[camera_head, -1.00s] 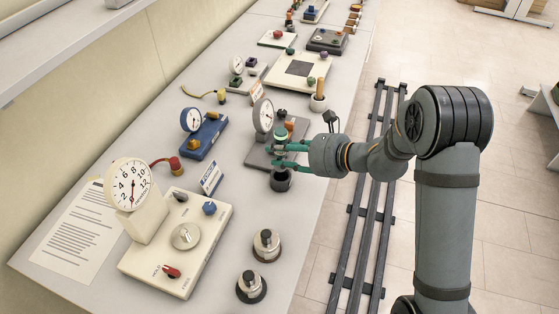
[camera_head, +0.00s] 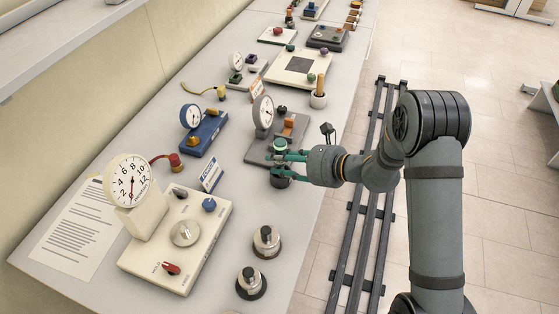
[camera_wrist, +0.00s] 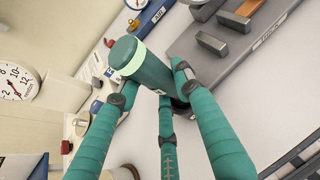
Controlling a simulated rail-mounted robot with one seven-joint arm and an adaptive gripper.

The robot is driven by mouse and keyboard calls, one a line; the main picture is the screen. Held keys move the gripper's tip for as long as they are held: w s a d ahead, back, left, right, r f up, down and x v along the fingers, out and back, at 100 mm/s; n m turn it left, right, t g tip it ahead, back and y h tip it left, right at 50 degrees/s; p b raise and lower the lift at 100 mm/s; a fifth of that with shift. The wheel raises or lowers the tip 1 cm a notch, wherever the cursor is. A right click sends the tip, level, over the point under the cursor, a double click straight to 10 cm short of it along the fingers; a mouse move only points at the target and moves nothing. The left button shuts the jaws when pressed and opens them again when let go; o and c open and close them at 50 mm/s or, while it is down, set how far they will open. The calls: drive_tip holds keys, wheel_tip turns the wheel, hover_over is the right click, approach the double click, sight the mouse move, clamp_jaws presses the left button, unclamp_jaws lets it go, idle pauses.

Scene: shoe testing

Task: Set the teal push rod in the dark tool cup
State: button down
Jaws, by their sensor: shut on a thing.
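The teal push rod has a pale green rim near its top (camera_head: 280,144). In the wrist view the rod (camera_wrist: 152,72) stands between my teal fingers, its wide head toward the upper left. My gripper (camera_head: 280,164) is shut on the rod. The dark tool cup (camera_head: 280,182) stands on the table just below my fingers, partly covered by them. The rod is above the cup or partly in it; its lower end is hidden, so I cannot tell which.
A grey tester with a round dial (camera_head: 263,112) stands just behind my gripper. A blue gauge (camera_head: 205,137) and a cream dial tester (camera_head: 178,240) are to the left. Two metal weights (camera_head: 266,242) stand in front.

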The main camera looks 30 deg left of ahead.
drive_tip(key=shift+f, duration=0.15)
drive_tip(key=c, duration=1.2)
unclamp_jaws()
drive_tip(key=shift+d+r+p, duration=0.1)
drive_tip(key=shift+r+p, duration=0.75)
drive_tip(key=b+v, duration=0.3)
drive_tip(key=v, duration=0.8)
drive_tip(key=shift+d, duration=0.4)
drive_tip(key=shift+a+f, duration=0.1)
drive_tip(key=p+x, duration=0.2)
drive_tip(key=x, duration=0.9)
drive_tip(key=shift+a+f, duration=0.1)
drive_tip(key=shift+a, duration=0.2)
